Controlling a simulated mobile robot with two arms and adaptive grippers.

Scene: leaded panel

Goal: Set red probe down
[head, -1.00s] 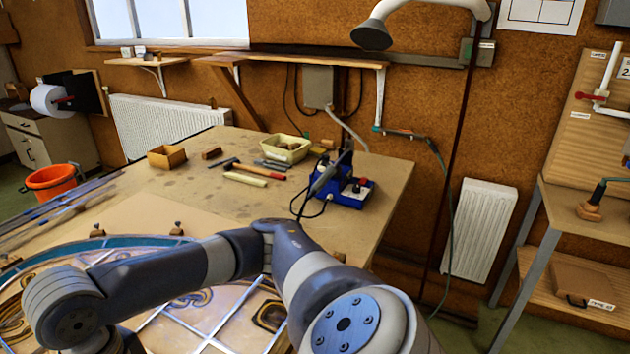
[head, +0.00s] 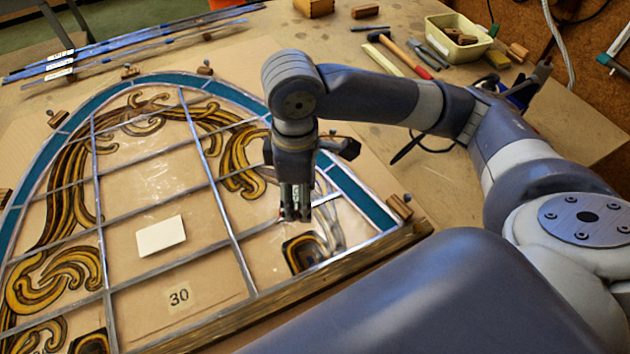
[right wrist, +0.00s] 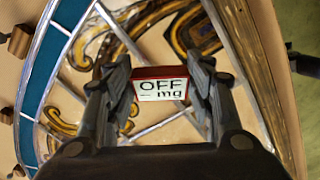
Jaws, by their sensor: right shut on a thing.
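My right gripper (head: 296,212) points down over the right part of the leaded panel (head: 362,196), near its lower right corner. In the right wrist view the gripper (right wrist: 160,92) is shut on the red probe (right wrist: 160,88). The probe is a small red-edged block with a pale display reading "OFF" and "mg". In the head view the probe cannot be made out at the fingertips. Whether it touches the panel I cannot tell. The panel has a teal border, grey lead lines and gold scrollwork. My left gripper is not in view.
A hammer (head: 405,55) and a cream tray (head: 461,38) lie at the back of the bench. Bare bench (head: 330,75) shows behind the panel.

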